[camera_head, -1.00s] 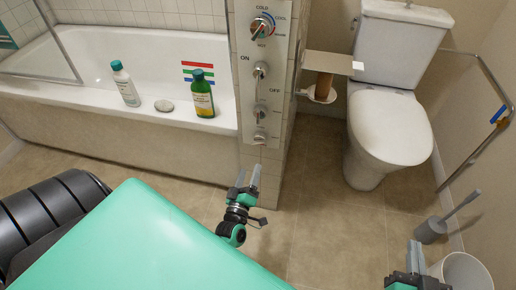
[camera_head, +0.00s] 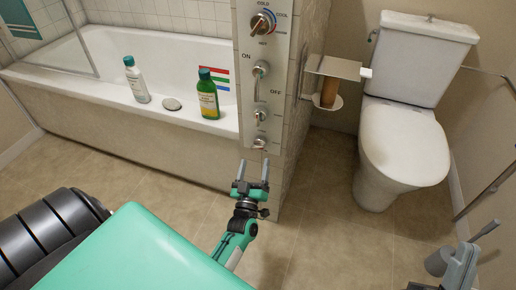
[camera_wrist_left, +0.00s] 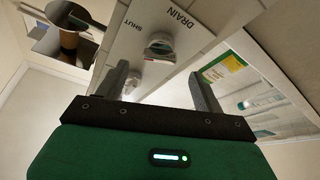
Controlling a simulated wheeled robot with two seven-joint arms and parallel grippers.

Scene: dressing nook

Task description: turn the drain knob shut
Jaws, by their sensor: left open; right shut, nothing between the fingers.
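The drain knob (camera_head: 260,142) is a small metallic knob at the bottom of the white control panel (camera_head: 278,64). In the left wrist view the knob (camera_wrist_left: 160,45) sits between the words DRAIN and SHUT, beyond the fingertips. My left gripper (camera_head: 253,172) is open and empty, its two fingers pointing up toward the knob from just below it in the head view. The left wrist view shows the fingers (camera_wrist_left: 160,88) apart with the knob ahead of the gap, not between them. My right gripper (camera_head: 466,258) is shut and empty at the lower right.
Above the drain knob are several other controls, including a temperature dial (camera_head: 263,23) and an ON/OFF lever (camera_head: 261,69). Two bottles, one white (camera_head: 136,80) and one green (camera_head: 208,95), stand on the tub rim. A paper holder (camera_head: 338,67) and toilet (camera_head: 402,140) are at the right.

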